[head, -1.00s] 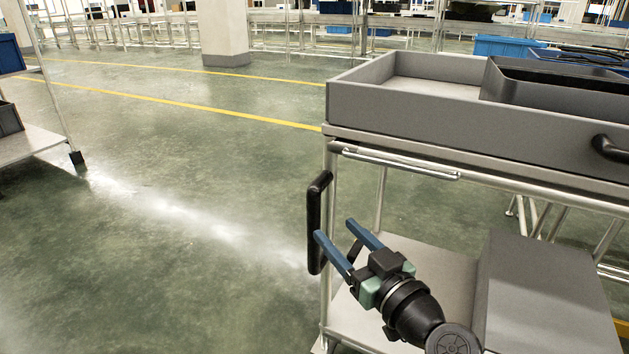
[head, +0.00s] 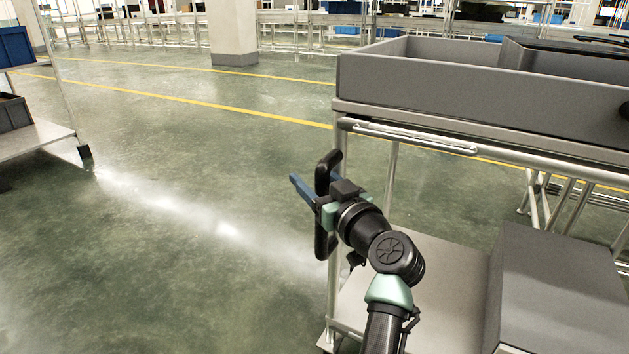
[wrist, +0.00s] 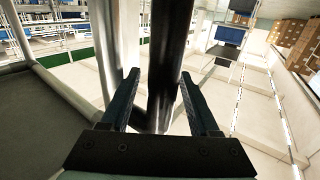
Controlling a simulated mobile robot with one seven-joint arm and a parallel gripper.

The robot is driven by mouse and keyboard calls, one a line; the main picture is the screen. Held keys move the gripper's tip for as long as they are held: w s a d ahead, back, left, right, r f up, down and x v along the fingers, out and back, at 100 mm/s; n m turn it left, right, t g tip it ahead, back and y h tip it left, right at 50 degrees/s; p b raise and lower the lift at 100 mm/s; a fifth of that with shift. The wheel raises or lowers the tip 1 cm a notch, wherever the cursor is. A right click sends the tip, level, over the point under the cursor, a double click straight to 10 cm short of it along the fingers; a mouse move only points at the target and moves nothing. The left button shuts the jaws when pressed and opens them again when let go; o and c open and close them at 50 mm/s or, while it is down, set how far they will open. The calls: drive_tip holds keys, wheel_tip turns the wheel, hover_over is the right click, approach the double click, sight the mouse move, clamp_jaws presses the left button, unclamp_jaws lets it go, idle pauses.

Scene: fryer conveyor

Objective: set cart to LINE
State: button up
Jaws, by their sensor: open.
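The cart (head: 408,130) stands at the right, with metal posts, a grey tray on top and a lower shelf. A black upright handle (head: 322,245) is fixed to its left front post. My gripper (head: 298,186) is at this handle, with its blue fingers reaching past it to the left. In the wrist view the open fingers (wrist: 160,95) stand on either side of the dark handle bar (wrist: 168,60), with a metal post beside it. The fingers are apart, and I cannot tell whether either touches the bar. No LINE marking is readable.
A grey box (head: 560,285) sits on the cart's lower shelf (head: 440,262). A rack (head: 45,138) with bins stands at the far left. Green floor (head: 170,240) between them is clear. A pillar (head: 232,35) and yellow floor lines (head: 200,107) lie beyond.

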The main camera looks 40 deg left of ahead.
clamp_jaws()
idle(1.3)
